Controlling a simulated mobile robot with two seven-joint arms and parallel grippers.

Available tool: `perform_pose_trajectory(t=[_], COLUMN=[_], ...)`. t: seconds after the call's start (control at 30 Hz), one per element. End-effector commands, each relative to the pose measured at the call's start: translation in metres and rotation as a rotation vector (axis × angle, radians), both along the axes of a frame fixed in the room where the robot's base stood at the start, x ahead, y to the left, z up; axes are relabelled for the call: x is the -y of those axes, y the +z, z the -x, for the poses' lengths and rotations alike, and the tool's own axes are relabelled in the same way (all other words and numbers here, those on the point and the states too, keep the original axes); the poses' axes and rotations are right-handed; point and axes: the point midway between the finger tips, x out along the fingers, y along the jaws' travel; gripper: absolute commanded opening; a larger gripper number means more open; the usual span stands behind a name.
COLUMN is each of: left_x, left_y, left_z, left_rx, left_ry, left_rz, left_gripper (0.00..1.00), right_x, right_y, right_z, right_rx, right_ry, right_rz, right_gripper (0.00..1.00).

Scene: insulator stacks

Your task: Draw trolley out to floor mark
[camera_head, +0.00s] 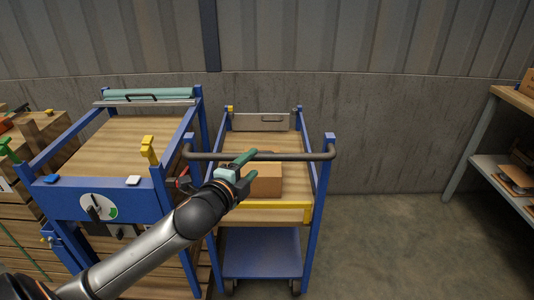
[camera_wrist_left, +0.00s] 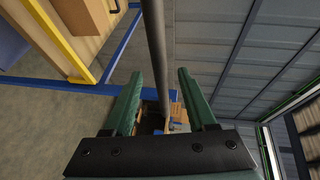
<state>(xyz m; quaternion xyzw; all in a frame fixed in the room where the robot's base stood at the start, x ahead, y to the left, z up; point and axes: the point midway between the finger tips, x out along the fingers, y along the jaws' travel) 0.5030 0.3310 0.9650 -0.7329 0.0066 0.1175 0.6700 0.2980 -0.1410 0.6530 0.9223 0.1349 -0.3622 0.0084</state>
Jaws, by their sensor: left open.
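The trolley (camera_head: 262,254) is a blue-framed cart with wooden decks above, a blue lower shelf and small wheels. It stands near the back wall, beside the blue wooden rack. Its dark handle bar (camera_head: 300,156) runs across the near top and also shows in the left wrist view (camera_wrist_left: 155,45). My left gripper (camera_head: 249,167) has green fingers and is open at the handle. In the left wrist view, the bar lines up between the open fingers (camera_wrist_left: 160,95); I cannot tell how deep it sits. My right gripper is out of view. I cannot make out a floor mark.
A cardboard box (camera_head: 262,182) sits on the trolley's upper deck behind a yellow edge strip (camera_head: 275,205). The blue rack (camera_head: 110,200) with a dial stands close on the left. A shelf (camera_head: 505,165) stands at the right. The floor (camera_head: 390,245) between is clear.

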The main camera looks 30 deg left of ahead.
Motion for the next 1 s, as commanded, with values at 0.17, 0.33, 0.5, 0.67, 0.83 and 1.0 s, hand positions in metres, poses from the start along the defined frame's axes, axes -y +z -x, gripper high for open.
perform_pose_trajectory(t=[0.17,0.33,0.5,0.67,0.83,1.0], left_x=[-0.005,-0.009,-0.012,-0.012,-0.013,-0.013], left_y=[-0.006,-0.011,-0.015,-0.016,-0.016,-0.016], left_z=[-0.034,-0.061,-0.077,-0.084,-0.085,-0.085], left_rx=[0.002,0.0,0.0,0.0,-0.001,-0.001], left_ry=[0.002,0.002,0.0,-0.001,-0.001,-0.001], left_rz=[0.001,0.003,0.002,0.001,0.001,0.001], left_gripper=[0.57,0.57,0.57,0.57,0.57,0.49], right_x=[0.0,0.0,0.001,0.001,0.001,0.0], right_y=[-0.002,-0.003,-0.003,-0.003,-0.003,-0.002], right_z=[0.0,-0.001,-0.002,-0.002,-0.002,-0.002], right_rx=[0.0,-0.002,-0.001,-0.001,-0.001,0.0], right_ry=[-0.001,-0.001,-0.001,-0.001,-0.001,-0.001], right_rz=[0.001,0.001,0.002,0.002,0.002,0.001], right_gripper=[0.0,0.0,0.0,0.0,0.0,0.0])
